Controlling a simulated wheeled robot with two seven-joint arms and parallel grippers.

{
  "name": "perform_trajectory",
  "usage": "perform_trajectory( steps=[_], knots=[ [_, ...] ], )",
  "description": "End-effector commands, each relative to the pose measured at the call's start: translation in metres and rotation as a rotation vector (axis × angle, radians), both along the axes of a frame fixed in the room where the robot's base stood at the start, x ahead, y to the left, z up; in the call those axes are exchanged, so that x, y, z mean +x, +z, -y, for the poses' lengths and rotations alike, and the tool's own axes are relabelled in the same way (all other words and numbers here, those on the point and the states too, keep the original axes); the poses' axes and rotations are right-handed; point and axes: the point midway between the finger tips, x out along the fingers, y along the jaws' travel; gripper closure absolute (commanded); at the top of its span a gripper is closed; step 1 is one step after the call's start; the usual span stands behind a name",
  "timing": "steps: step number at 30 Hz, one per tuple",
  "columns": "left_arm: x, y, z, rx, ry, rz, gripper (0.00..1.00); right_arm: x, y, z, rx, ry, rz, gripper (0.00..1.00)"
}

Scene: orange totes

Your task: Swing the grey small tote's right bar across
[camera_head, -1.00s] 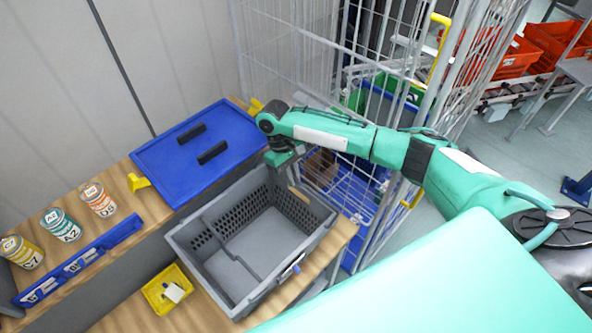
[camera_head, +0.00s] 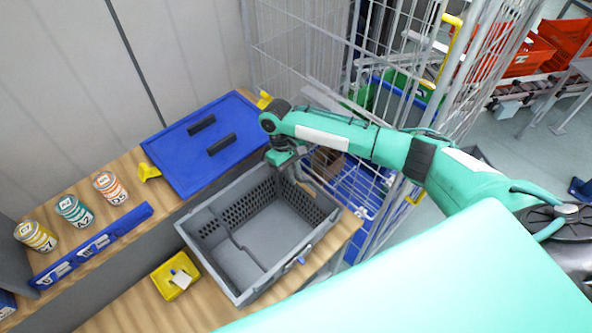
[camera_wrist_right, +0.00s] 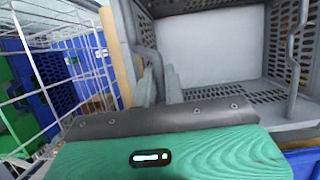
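The grey small tote (camera_head: 218,278) stands open on the wooden bench in the head view. Its interior is empty. One grey bar (camera_head: 232,238) runs along its left side. The right bar (camera_wrist_right: 148,42) shows in the right wrist view, at the tote's side nearest the cage; the other bar (camera_wrist_right: 297,50) is at that view's right. My right gripper (camera_head: 290,160) is low at the tote's far right corner, close to the right bar. Its fingers are mostly hidden, and I cannot tell whether it touches the bar. My left gripper is not in view.
A wire cage trolley (camera_head: 330,60) stands just right of the tote, under my right arm. A blue lid (camera_head: 180,165) lies on the shelf behind, with several labelled cans (camera_head: 110,187) to its left. A small yellow bin (camera_head: 165,288) sits left of the tote.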

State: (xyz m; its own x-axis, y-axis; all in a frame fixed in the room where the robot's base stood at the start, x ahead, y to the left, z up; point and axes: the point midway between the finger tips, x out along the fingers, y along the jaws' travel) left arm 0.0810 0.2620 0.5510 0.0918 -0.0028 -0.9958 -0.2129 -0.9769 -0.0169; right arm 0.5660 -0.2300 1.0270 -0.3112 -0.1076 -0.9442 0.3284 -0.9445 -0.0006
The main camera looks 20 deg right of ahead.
Motion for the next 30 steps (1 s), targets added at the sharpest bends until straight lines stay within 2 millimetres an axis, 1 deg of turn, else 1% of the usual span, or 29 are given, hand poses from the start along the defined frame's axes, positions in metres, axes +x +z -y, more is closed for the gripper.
perform_trajectory(
  steps=[1,3,13,21,30],
  knots=[
    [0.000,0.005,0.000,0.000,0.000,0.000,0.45,-0.003,0.000,-0.005,0.001,0.002,-0.003,0.93],
    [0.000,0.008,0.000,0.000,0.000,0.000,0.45,-0.004,-0.001,-0.008,-0.001,0.001,-0.003,0.93],
    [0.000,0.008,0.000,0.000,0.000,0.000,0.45,-0.004,-0.003,-0.011,-0.001,0.000,-0.001,0.93],
    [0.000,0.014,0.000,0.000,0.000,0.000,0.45,-0.010,-0.010,-0.025,0.000,0.002,-0.002,0.93],
    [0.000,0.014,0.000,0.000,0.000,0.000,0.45,-0.010,-0.012,-0.026,-0.001,0.001,-0.001,0.93]
  ],
)
